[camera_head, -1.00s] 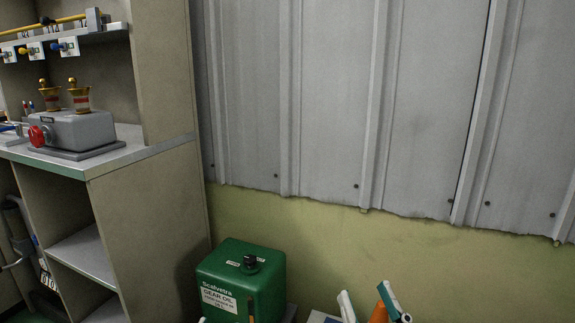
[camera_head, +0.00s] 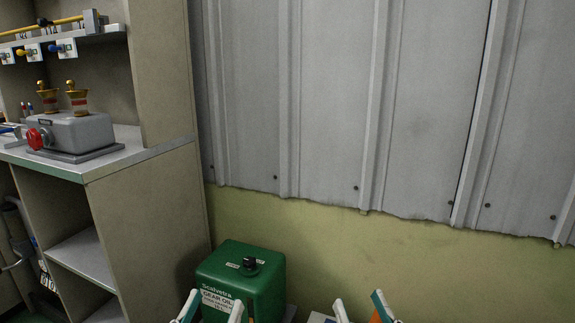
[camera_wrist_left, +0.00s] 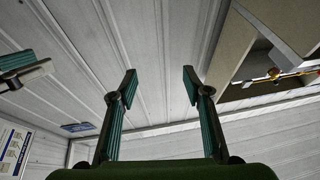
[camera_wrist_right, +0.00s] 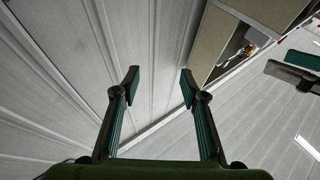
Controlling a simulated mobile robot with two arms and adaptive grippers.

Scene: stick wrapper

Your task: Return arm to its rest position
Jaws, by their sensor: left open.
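My left gripper (camera_head: 213,307) shows at the bottom edge of the head view, in front of the green gear oil can. In the left wrist view its two fingers (camera_wrist_left: 160,86) stand well apart with nothing between them. My right gripper (camera_head: 362,307) shows at the bottom edge, right of the can. In the right wrist view its fingers (camera_wrist_right: 158,82) are also apart and empty. Both arms are mostly below the head view. Part of the other gripper shows at the side of each wrist view.
A green gear oil can (camera_head: 240,279) stands low by the wall. A shelf unit (camera_head: 150,215) at left bears a grey box (camera_head: 78,131) with a red knob. Corrugated metal panels (camera_head: 330,90) cover the wall above. An orange thing (camera_head: 376,317) is partly hidden behind my right gripper.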

